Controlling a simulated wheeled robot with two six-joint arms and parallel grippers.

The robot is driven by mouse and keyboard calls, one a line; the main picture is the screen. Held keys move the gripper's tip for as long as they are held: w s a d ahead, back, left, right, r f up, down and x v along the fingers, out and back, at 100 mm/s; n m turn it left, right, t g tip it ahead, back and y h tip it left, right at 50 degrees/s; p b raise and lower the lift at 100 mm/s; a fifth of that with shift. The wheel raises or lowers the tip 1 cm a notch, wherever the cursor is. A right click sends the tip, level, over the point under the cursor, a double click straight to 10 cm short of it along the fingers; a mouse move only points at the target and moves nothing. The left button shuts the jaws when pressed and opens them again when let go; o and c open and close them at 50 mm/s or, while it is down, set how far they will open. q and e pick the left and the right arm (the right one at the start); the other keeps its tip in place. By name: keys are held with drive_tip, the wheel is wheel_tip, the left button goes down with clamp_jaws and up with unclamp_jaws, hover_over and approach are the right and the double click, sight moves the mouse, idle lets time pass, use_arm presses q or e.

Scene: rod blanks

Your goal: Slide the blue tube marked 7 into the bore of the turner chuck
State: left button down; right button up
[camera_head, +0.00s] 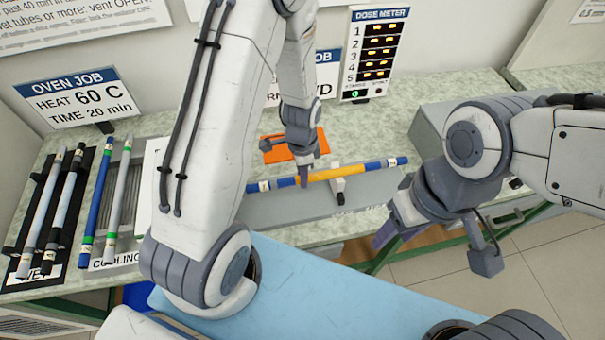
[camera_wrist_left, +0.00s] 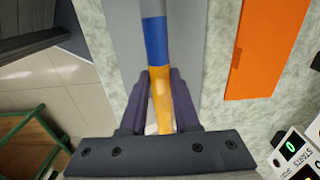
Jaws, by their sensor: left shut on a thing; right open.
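A long tube (camera_head: 375,168) with blue ends, an orange middle and pale marks lies nearly level over a grey bed on the bench. I cannot read a 7 on it. My left gripper (camera_head: 304,181) is shut on this tube left of its middle; the left wrist view shows both fingers (camera_wrist_left: 159,82) around the orange part (camera_wrist_left: 160,110), close to a blue part. A small pale support (camera_head: 338,190) stands under the tube. No chuck bore is clearly visible; a grey housing (camera_head: 440,125) stands beyond the tube's right end. My right gripper (camera_head: 436,245) is open and empty at the right.
A black rack (camera_head: 36,205) with grey tubes stands at far left. A blue tube (camera_head: 98,205) and a grey tube lie beside it near a COOLING label. An orange plate (camera_head: 280,152) lies behind the held tube. A dose meter (camera_head: 376,52) stands at the back.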

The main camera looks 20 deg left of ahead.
sight(281, 181)
use_arm(q)
drive_tip(key=shift+s+a+b, duration=0.15)
drive_tip(key=shift+s+a, duration=0.35)
drive_tip(key=shift+a, duration=0.25)
drive_tip(key=shift+s+a+b, duration=0.1)
drive_tip(key=shift+s+a, duration=0.45)
drive_tip(key=shift+a, duration=0.25)
drive_tip(key=shift+s+a+b, duration=0.15)
drive_tip(key=shift+s+a, duration=0.35)
drive_tip(key=shift+a, duration=0.25)
drive_tip(key=c, duration=0.6)
unclamp_jaws()
drive_tip(key=shift+o, duration=0.2)
drive_tip(key=shift+r, duration=0.1)
wheel_tip(281, 181, up, 9)
drive_tip(key=shift+f, duration=0.1)
drive_tip(key=shift+r, duration=0.75)
